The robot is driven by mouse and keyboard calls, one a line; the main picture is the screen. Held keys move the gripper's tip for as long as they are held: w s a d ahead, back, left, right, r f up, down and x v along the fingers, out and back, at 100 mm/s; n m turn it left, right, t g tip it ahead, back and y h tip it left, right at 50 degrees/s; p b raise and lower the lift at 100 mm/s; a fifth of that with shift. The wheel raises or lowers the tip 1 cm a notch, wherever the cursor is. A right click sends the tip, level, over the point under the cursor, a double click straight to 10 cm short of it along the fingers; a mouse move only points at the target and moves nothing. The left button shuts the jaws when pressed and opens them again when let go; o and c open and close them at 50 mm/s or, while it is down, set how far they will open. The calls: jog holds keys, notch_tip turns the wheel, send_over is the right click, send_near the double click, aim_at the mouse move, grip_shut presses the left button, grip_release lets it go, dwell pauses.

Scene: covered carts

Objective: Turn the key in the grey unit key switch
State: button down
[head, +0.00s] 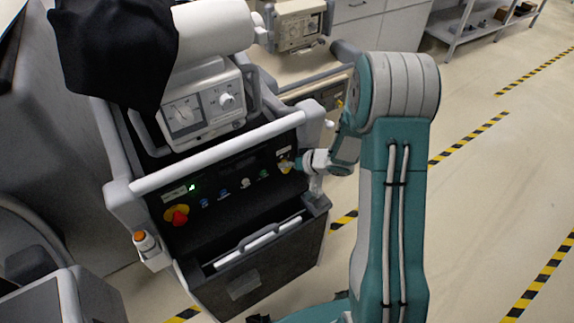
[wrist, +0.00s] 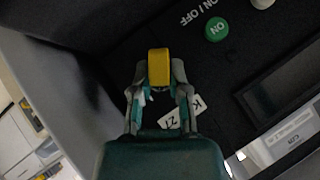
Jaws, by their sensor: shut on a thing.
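The grey unit (head: 118,200) is a cart with a black sloping front panel. The key switch sits at the right end of the panel's row of controls, where a yellow key (head: 285,167) shows. My gripper (head: 291,165) reaches it from the right. In the wrist view the yellow key (wrist: 158,66) is between the two fingertips of my gripper (wrist: 158,88), which is shut on it. The switch body behind the key is hidden, so I cannot tell its turn position.
A green ON button (wrist: 216,28) is near the key. A red knob on a yellow base (head: 178,215) is at the panel's left. A white rail (head: 215,155) runs above the panel. Floor at right is clear.

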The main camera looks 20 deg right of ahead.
jog(key=shift+d+f+m+y, duration=0.15)
jog(key=shift+m+y, duration=0.15)
jog(key=shift+y, duration=0.2)
jog(key=shift+s+a+y, duration=0.1)
jog(key=shift+a+y, duration=0.1)
jog(key=shift+y, duration=0.1)
jog(key=shift+d+m+y, duration=0.2)
jog(key=shift+m+y, duration=0.3)
jog(key=shift+m, duration=0.1)
jog(key=shift+w+d+y, duration=0.2)
jog(key=shift+w+y, duration=0.05)
jog(key=shift+y, duration=0.25)
jog(key=shift+m, duration=0.3)
jog(key=shift+a+m+y, duration=0.1)
jog(key=shift+m+y, duration=0.5)
jog(key=shift+y, duration=0.4)
jog(key=c, duration=0.5)
grip_release()
jog(key=shift+c, duration=0.2)
